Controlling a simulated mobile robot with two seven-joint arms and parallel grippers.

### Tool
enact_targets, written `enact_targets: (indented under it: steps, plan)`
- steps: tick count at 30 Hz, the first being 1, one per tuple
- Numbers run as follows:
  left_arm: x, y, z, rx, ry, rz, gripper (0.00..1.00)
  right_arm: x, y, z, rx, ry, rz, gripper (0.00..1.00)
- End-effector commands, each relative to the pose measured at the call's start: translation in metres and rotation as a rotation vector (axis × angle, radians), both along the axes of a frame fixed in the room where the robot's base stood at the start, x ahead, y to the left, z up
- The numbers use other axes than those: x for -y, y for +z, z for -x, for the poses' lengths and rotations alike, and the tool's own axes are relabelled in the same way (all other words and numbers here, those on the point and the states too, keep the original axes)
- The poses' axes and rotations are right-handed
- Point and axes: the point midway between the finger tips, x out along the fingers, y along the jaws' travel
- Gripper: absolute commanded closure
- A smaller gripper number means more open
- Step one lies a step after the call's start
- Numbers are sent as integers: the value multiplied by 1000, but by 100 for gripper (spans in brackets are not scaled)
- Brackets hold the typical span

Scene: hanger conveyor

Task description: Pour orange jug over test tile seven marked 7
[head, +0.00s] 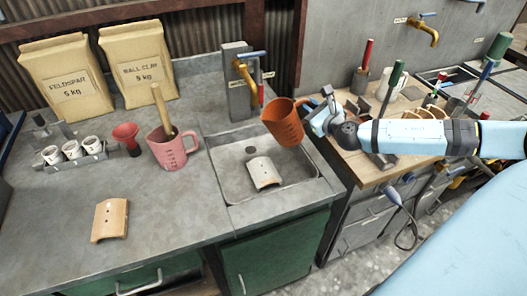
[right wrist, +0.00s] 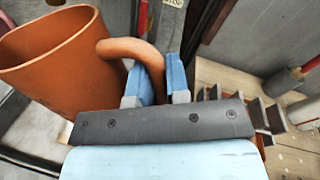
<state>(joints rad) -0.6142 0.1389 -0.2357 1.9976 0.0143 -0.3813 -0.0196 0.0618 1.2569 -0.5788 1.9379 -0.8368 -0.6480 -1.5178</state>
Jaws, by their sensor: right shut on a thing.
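The orange jug (head: 282,124) is in the air over the right side of the sink. It looks slightly tilted; its contents cannot be seen. My right gripper (head: 314,112) is shut on its handle, which shows between the blue fingers in the right wrist view (right wrist: 160,82). A curved, pale tile (head: 264,173) with small holes lies in the sink, below and left of the jug. A second, similar tan tile (head: 110,220) lies on the counter at the left. I cannot read a 7 on either tile. My left gripper is not in view.
A pink jug (head: 172,150) with a wooden handle sticking out stands left of the sink (head: 222,186). A red funnel (head: 126,136) and a rack of white cups (head: 73,150) stand further left. The tap (head: 245,72) rises behind the sink. Tools crowd the right-hand bench.

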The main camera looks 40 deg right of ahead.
Motion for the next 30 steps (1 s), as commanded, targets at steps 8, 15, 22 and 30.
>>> enact_targets:
  steps: [8,15,22,30]
  plan:
    - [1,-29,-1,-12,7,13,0,-4,-25,-1,29,-1,-117,100]
    - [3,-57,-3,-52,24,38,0,-9,-45,-2,76,-1,-312,100]
    - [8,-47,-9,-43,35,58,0,-10,-43,-2,90,0,-369,100]
    - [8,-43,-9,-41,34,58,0,-10,-39,-3,88,0,-367,100]
